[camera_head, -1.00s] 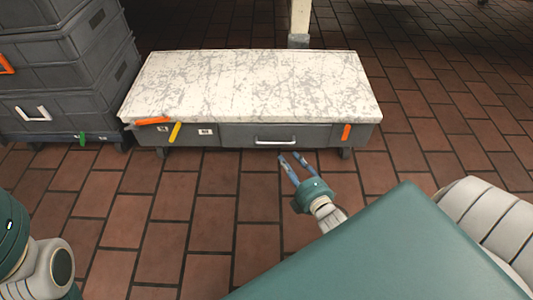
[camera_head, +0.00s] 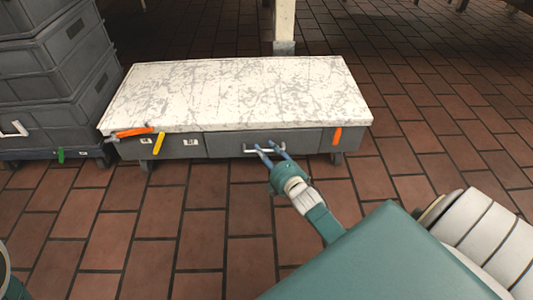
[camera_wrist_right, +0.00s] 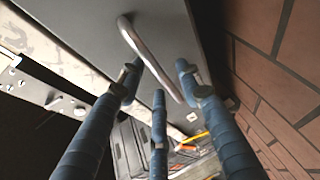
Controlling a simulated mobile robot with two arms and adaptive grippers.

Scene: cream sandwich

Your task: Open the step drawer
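The step is a low grey unit with a speckled white top (camera_head: 240,92). Its drawer (camera_head: 225,147) is in the middle of the front, and its face looks flush with the front. The drawer has a silver bar handle (camera_head: 250,150). My right gripper (camera_head: 268,148) is at the handle with its blue fingers spread. In the right wrist view the handle (camera_wrist_right: 145,48) runs between the open fingers (camera_wrist_right: 158,85); I cannot tell whether any finger touches it. My left gripper is not in view; only a bit of my left arm shows at the left edge.
Stacked grey crates (camera_head: 50,70) stand left of the step. Orange (camera_head: 134,132) and yellow (camera_head: 159,143) handles stick out at the front left, and an orange tag (camera_head: 337,136) sits at the right. A post (camera_head: 284,30) stands behind. The brick floor (camera_head: 190,240) in front is clear.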

